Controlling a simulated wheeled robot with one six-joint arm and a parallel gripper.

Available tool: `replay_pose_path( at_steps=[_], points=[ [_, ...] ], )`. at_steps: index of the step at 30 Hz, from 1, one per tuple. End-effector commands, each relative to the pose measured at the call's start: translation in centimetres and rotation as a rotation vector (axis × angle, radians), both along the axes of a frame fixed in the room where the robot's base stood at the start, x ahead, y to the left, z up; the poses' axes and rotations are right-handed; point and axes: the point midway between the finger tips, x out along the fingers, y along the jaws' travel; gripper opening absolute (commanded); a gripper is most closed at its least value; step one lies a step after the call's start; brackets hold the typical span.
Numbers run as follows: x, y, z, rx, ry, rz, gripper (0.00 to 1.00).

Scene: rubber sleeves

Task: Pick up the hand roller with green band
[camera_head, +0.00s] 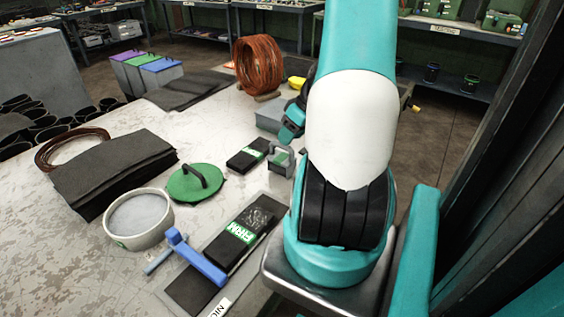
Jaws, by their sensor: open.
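A small grey object with a green band (281,157), which looks like the hand roller, stands on the light worktable beside my arm. It is partly hidden by the arm's white link, so its full shape does not show. My gripper (288,137) is just behind and above it, teal and black, partly hidden by my arm. It is open with nothing seen in it. I cannot tell whether its fingers touch the object or are around it.
A black block (247,154), a green lid (196,184) and a white bowl (139,218) stand left. A copper coil (258,66) is behind. Bare table (55,250) lies front left.

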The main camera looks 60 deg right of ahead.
Motion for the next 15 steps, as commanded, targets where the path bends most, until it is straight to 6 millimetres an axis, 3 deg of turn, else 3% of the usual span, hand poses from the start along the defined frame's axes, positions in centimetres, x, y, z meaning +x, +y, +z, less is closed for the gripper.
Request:
replay_pose_path(
  at_steps=[15],
  points=[
    [2.8, 0.4, -4.7, 0.001, 0.000, 0.000, 0.46]
  ],
)
